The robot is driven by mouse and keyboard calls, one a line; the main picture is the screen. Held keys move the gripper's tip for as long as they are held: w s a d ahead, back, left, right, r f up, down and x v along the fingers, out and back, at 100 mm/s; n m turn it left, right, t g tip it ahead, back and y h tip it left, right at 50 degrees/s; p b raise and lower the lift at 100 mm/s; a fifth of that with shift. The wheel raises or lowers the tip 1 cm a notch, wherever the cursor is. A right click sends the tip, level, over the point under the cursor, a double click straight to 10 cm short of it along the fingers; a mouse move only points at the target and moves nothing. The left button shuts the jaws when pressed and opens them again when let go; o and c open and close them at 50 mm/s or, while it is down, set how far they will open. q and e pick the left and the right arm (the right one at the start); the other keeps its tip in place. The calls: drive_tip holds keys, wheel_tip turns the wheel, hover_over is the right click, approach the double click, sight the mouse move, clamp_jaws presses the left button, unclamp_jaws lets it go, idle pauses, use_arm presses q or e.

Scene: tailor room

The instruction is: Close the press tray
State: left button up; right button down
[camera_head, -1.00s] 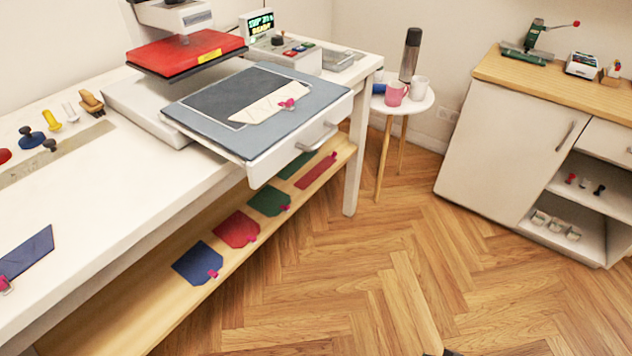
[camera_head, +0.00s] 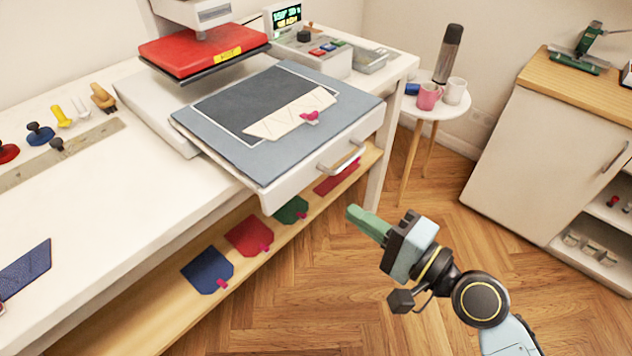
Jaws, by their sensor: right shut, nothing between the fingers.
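The press tray (camera_head: 355,150) is a grey-topped white drawer pulled out from under the heat press, past the table's front edge. Its metal handle (camera_head: 342,160) is on its front face. A dark sheet (camera_head: 250,100) and a cream fabric piece (camera_head: 285,118) with a pink clip lie on the tray. The raised red press plate (camera_head: 203,50) is behind and to the left of the tray. My right gripper (camera_head: 356,217) is shut and empty, in front of and below the handle in the picture, apart from it. My left gripper is out of view.
The white worktable (camera_head: 90,200) carries coloured tools at the left and a control box (camera_head: 310,55) behind the tray. Colored fabric pieces lie on the lower wooden shelf (camera_head: 165,315). A round side table (camera_head: 455,108) with mugs and a flask stands right. The floor between is clear.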

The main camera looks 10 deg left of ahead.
sight(302, 178)
drive_tip(key=x, duration=0.9)
drive_tip(key=shift+w, duration=0.1)
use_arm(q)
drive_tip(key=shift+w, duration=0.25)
use_arm(e)
drive_tip(key=shift+w+a, duration=0.2)
drive_tip(key=shift+a, duration=0.15)
